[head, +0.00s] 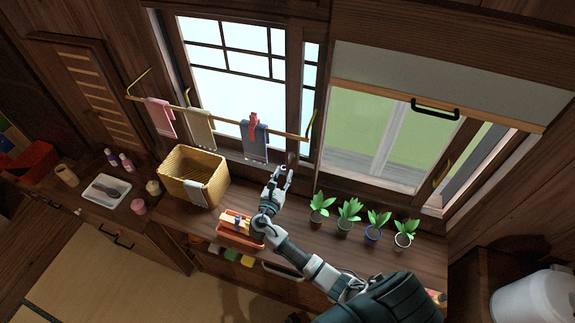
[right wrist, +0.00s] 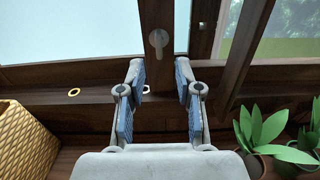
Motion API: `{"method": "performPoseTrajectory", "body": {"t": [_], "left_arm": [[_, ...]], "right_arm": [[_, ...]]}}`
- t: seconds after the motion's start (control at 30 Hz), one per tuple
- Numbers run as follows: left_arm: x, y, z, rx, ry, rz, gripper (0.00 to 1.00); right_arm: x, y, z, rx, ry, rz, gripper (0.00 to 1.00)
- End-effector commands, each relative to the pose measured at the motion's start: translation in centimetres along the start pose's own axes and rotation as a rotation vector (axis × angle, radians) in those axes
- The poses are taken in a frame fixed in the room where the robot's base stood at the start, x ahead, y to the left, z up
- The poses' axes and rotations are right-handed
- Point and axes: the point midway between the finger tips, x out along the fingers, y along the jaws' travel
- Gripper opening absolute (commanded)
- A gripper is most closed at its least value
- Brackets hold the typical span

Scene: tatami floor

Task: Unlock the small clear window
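My right gripper (head: 284,172) is open and empty in front of the wooden post between the left window and the clear window. In the right wrist view its two blue-padded fingers (right wrist: 159,80) stand apart, with a pale keyhole-shaped lock piece (right wrist: 158,42) on the post ahead, between and beyond the fingertips. I see no contact with it. The clear window (head: 380,135), with green outside, is right of the post; a partly lowered blind covers its top. The left window (head: 215,85) has pale panes with dark bars. My left gripper is not in view.
A rail with hanging towels (head: 200,128) crosses the left window. A woven basket (head: 193,175) stands left of my gripper, and several potted plants (head: 349,213) stand to its right on the counter. An orange tray (head: 240,236) lies beneath my forearm.

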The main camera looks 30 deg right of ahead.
Motion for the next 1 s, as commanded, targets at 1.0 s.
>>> {"method": "performPoseTrajectory", "body": {"t": [1.0], "left_arm": [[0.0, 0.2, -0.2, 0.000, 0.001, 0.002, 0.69]], "right_arm": [[-5.6, -0.7, -1.1, 0.064, 0.047, -0.007, 0.34]]}}
